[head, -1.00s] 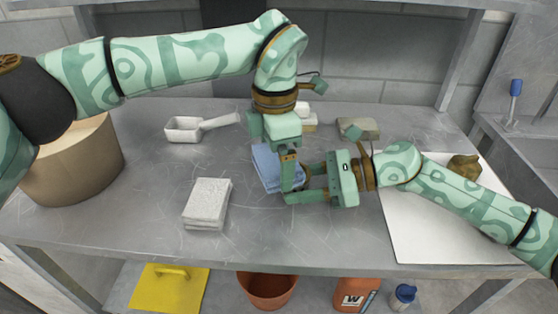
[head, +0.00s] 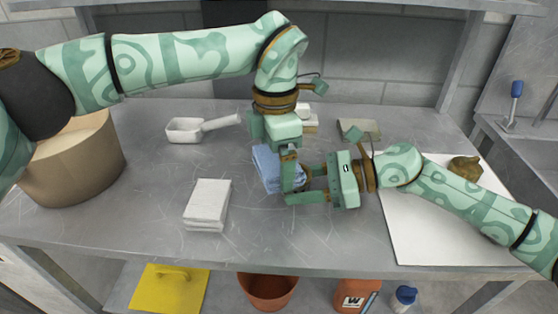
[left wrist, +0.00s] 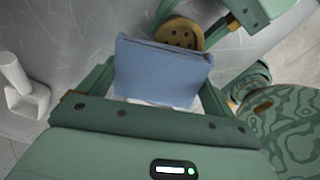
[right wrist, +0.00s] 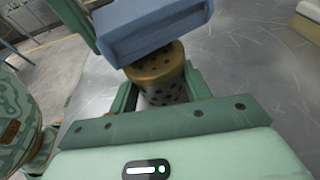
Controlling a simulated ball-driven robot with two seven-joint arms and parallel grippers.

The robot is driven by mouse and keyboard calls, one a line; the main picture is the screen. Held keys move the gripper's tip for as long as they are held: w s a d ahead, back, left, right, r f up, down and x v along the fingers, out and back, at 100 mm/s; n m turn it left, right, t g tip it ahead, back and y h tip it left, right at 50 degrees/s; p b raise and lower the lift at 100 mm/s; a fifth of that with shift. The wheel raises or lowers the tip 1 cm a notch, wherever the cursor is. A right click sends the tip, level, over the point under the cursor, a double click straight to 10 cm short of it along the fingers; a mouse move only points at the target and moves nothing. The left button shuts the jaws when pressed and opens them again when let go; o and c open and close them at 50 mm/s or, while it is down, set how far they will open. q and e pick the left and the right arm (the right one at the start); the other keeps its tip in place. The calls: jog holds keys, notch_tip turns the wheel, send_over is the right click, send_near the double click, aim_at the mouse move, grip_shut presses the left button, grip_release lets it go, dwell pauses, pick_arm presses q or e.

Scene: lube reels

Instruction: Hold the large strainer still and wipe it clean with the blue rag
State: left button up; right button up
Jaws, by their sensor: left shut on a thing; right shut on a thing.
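The large strainer is a brass cylinder with dark holes, clearest in the right wrist view (right wrist: 160,75). My right gripper (head: 300,184) is shut around it and holds it on its side above the bench. The blue rag (head: 265,168) is a folded pad in my left gripper (head: 284,168), which points down from above and is shut on it. In the left wrist view the rag (left wrist: 163,72) covers part of the strainer (left wrist: 180,33). In the right wrist view the rag (right wrist: 150,28) lies close against the strainer's far end; I cannot tell whether they touch.
A white scoop (head: 185,131), a stack of white pads (head: 207,205) and a large tan drum (head: 80,165) stand to the left. A grey-green pad (head: 360,127) lies behind. The front middle is clear.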

pick_arm(q)
jog(key=shift+s+d, duration=0.25)
jog(key=shift+s, duration=0.4)
jog(key=shift+s+d, duration=0.25)
jog(key=shift+s, duration=0.4)
jog(key=shift+w+a, duration=0.3)
jog(key=shift+w, duration=0.4)
jog(key=shift+w+a, duration=0.25)
jog(key=shift+w, duration=0.4)
jog(key=a+r, duration=0.5)
jog(key=r, duration=0.5)
jog(key=d+f, duration=0.1)
jog(key=s+d+f, duration=0.1)
jog(key=d, duration=0.1)
jog(key=d+f, duration=0.2)
jog(key=shift+s+d, duration=0.15)
jog(key=shift+d, duration=0.1)
jog(key=shift+d+f, duration=0.1)
jog(key=shift+f, duration=2.55)
